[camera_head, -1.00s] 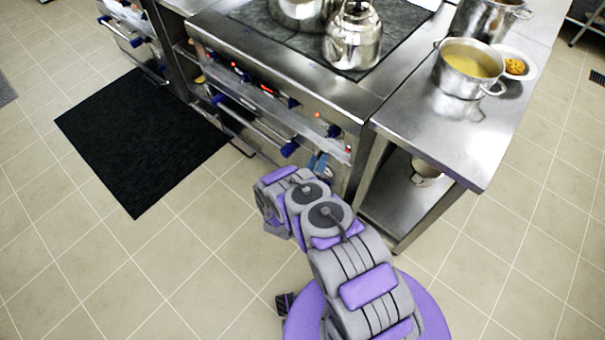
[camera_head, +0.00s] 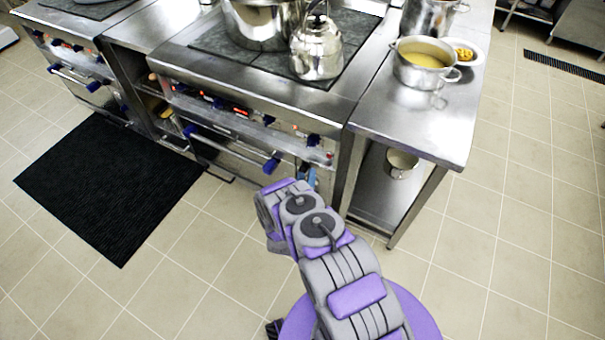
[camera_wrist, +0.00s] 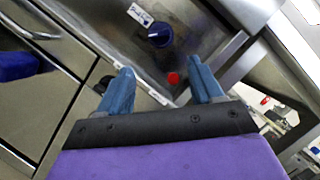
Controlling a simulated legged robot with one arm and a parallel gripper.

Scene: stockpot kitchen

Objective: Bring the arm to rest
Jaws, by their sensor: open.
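The blue fingertips of my gripper (camera_head: 308,178) show just past the arm, in front of the stove (camera_head: 255,105). In the wrist view my gripper (camera_wrist: 163,88) has its two blue fingers apart with nothing between them. Beyond the fingers are the stove's steel front, a blue knob (camera_wrist: 160,34) and a red button. I cannot tell the exact distance from the fingertips to the stove front.
A steel side table (camera_head: 430,140) stands right of the stove, bearing a pot of yellow soup (camera_head: 425,62). A kettle (camera_head: 316,55) and a large pot (camera_head: 258,25) sit on the stove. A black mat (camera_head: 110,185) lies at left.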

